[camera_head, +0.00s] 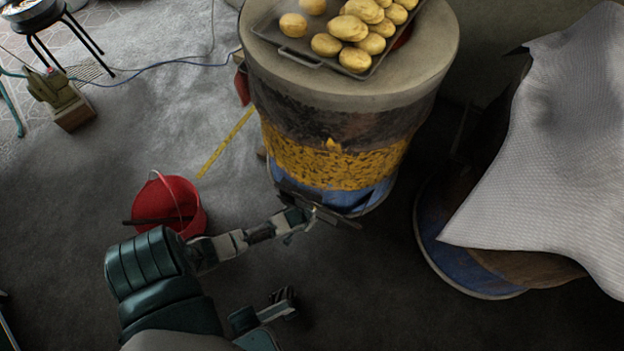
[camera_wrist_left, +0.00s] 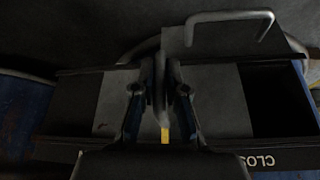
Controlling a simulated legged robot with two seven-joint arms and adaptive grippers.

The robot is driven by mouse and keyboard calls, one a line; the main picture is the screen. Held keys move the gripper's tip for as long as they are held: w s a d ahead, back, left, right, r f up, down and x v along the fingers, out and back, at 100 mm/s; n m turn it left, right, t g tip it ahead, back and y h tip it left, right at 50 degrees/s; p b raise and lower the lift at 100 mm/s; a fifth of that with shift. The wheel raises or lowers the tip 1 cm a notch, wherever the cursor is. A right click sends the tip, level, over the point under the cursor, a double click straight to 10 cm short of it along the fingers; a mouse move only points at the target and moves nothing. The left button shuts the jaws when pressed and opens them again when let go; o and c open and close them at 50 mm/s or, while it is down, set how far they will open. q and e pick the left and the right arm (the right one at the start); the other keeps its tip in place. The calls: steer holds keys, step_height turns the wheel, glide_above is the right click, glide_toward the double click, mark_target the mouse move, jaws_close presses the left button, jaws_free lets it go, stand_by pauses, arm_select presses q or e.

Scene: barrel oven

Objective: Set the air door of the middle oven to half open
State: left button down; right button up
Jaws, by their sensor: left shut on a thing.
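The middle oven (camera_head: 335,120) is a barrel with a concrete top and a worn yellow and blue side. Low on its front is the air door, a grey sliding plate (camera_wrist_left: 218,100) in a dark frame in the left wrist view. A yellow mark (camera_wrist_left: 165,135) shows below. My right gripper (camera_head: 284,296) is low over the floor, away from the oven.
A tray (camera_head: 298,58) of buns sits on the oven top. A red bucket (camera_head: 168,203) stands at left. A second barrel (camera_head: 465,275), partly under a white cloth (camera_head: 560,170), stands at right. A bent metal rod (camera_wrist_left: 230,16) is above the door.

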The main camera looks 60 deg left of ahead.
arm_select(q)
steer(key=c, duration=1.2)
jaws_free()
steer(key=shift+d, duration=0.15)
steer(key=v, duration=1.2)
steer(key=shift+f, duration=0.1)
